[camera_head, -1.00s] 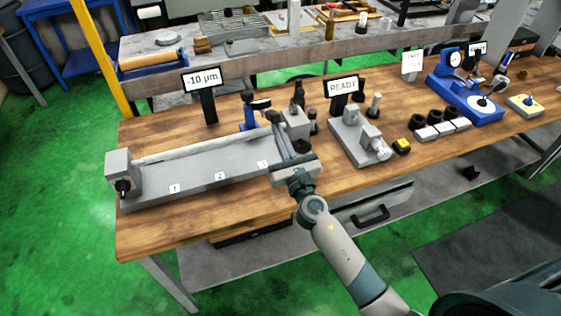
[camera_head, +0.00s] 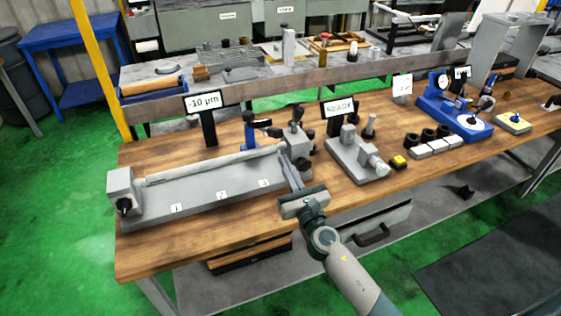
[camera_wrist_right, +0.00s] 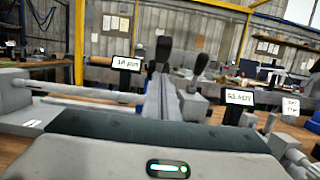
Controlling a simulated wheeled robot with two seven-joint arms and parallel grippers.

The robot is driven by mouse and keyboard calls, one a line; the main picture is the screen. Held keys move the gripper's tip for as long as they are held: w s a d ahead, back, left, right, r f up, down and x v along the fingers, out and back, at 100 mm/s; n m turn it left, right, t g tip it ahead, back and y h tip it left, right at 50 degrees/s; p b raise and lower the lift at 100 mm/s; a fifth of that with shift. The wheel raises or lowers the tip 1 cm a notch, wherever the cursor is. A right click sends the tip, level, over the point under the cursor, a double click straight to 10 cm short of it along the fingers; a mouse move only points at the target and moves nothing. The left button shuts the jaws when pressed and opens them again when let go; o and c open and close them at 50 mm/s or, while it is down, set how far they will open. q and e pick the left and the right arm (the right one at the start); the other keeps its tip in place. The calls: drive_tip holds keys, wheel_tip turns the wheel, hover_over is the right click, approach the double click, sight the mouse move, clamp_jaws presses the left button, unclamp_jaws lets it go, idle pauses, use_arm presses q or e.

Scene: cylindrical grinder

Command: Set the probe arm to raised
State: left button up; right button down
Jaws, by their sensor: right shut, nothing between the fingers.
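The grinder (camera_head: 200,200) is a long grey bed on the wooden bench, with a pale cylindrical bar (camera_head: 215,165) lying along it. Behind the bar stands a small blue bracket (camera_head: 249,131) with a dark arm piece (camera_head: 262,122), which looks like the probe arm. I cannot tell whether it is raised or lowered. My right gripper (camera_head: 286,160) is shut and empty, at the bed's right end in front of the grey block with dark levers (camera_head: 297,140). In the right wrist view its fingers (camera_wrist_right: 160,100) point toward two dark lever knobs (camera_wrist_right: 201,62). My left gripper is out of view.
A display (camera_head: 203,103) reading -10 µm stands behind the bed. A READY sign (camera_head: 339,108) stands behind a grey fixture (camera_head: 355,158) to the right. A yellow-and-black button (camera_head: 398,162) and blue gauge stand (camera_head: 455,117) are farther right. The bench front is clear.

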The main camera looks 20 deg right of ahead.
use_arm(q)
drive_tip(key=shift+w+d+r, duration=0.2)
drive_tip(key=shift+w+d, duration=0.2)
use_arm(e)
drive_tip(key=s+r, duration=0.1)
drive_tip(key=s, duration=0.6)
drive_tip(key=shift+s+d+r, duration=0.15)
drive_tip(key=shift+d+r, duration=0.05)
drive_tip(key=shift+d, duration=0.1)
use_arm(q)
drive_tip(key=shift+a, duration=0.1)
